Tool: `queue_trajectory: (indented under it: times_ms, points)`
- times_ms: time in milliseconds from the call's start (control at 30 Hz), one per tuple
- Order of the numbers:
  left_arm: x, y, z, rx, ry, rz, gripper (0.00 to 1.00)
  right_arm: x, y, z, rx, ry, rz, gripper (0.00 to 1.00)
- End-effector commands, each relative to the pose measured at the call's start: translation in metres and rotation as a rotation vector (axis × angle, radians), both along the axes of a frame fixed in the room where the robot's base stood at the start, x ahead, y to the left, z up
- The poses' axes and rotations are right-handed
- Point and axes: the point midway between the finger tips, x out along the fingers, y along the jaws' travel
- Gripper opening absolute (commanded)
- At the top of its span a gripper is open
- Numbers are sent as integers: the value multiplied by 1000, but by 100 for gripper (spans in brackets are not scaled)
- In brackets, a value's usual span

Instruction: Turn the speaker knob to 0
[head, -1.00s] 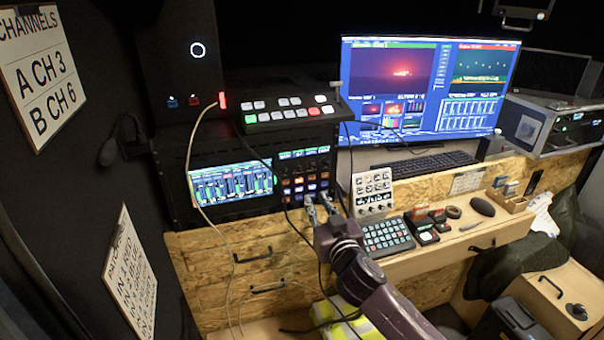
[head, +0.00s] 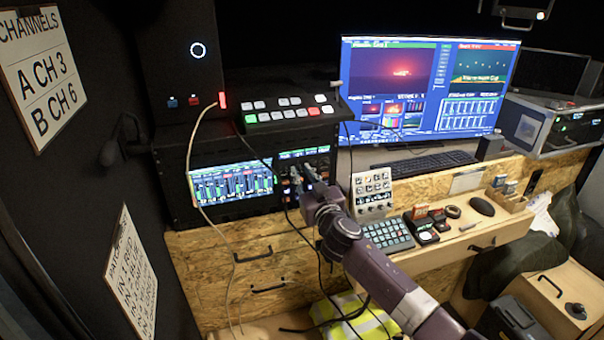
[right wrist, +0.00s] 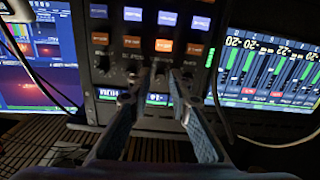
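The black control panel (right wrist: 155,25) with lit blue and orange buttons fills the middle of the right wrist view. Small dark knobs sit below its buttons, one of them a black knob (right wrist: 102,64) left of the fingers. I cannot read which one is the speaker knob. My right gripper (right wrist: 158,80) is at the panel face among the knobs, fingers apart with a dark gap between the tips. Whether a tip touches a knob is too dark to tell. In the head view my right gripper (head: 301,180) covers the panel's lower part. My left gripper is not in view.
The mixer screen (head: 232,184) is left of the panel. A white button pad (head: 371,191) and a keypad (head: 387,235) stand right of my right gripper. A switcher (head: 288,113) sits above. Loose cables (head: 195,160) hang across the rack front.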

Motion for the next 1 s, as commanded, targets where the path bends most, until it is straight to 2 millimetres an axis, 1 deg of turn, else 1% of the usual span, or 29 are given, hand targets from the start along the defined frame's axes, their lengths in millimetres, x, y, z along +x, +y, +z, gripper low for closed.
queue_trajectory:
  times_ms: [133,400,433,600,1000]
  points:
    - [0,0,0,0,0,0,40,5,2,0,-1,1,1,19]
    - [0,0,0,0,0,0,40,5,2,0,0,1,1,19]
    - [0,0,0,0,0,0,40,5,2,0,0,1,1,17]
    - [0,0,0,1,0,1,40,5,2,0,0,1,0,0]
    - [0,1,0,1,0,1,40,5,2,0,-35,-10,0,0]
